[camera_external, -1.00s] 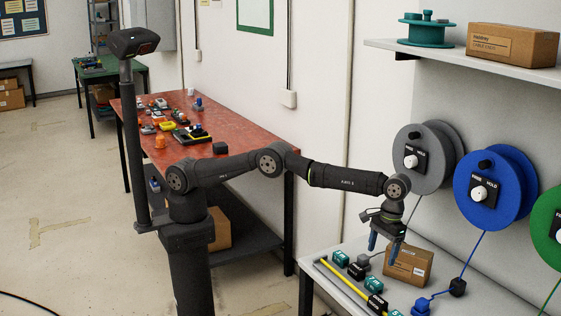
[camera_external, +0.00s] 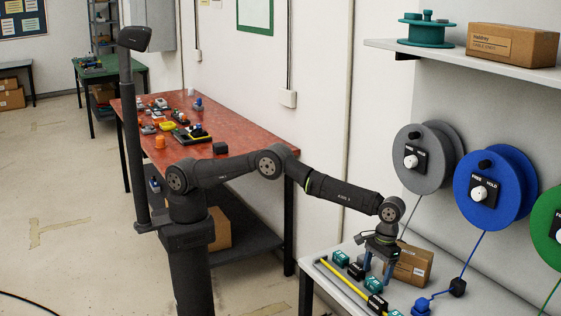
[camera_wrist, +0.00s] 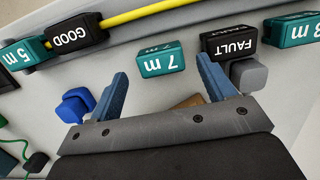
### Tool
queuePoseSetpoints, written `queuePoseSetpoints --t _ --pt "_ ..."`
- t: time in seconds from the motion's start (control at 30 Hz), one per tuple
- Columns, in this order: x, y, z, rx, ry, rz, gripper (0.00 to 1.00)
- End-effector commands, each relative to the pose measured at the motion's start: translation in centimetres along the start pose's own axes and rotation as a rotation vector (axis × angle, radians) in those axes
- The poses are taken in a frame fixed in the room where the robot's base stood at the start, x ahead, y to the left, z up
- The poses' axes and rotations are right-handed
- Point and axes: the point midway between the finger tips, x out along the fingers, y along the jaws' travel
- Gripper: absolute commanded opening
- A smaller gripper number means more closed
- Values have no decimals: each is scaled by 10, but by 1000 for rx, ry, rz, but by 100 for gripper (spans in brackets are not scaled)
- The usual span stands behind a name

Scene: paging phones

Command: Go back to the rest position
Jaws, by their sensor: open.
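My gripper (camera_external: 377,270) hangs low over the bench at the right, fingers pointing down. In the wrist view my gripper (camera_wrist: 163,80) has its two blue fingers well apart with nothing between them. A teal "7 m" block (camera_wrist: 161,62) lies beyond the gap between the fingertips, apart from them. A black "FAULT" block (camera_wrist: 228,45) and a grey connector (camera_wrist: 248,76) lie near the right finger. A blue connector (camera_wrist: 74,106) lies left of the left finger. The arm reaches out to the right, bent down at the wrist.
A cardboard box (camera_external: 416,265) stands close behind and right of my gripper. Grey (camera_external: 412,180), blue (camera_external: 470,215) and green (camera_external: 550,215) reels hang on the wall. A shelf (camera_external: 470,62) is above.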

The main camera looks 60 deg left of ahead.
Motion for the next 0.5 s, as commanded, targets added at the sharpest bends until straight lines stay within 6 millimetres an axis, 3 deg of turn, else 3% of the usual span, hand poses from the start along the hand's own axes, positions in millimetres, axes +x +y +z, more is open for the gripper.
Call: queuePoseSetpoints --t 0.2,0.5 --pt "44 -1 0 0 -2 -4 76" --pt "8 0 5 0 1 1 76"
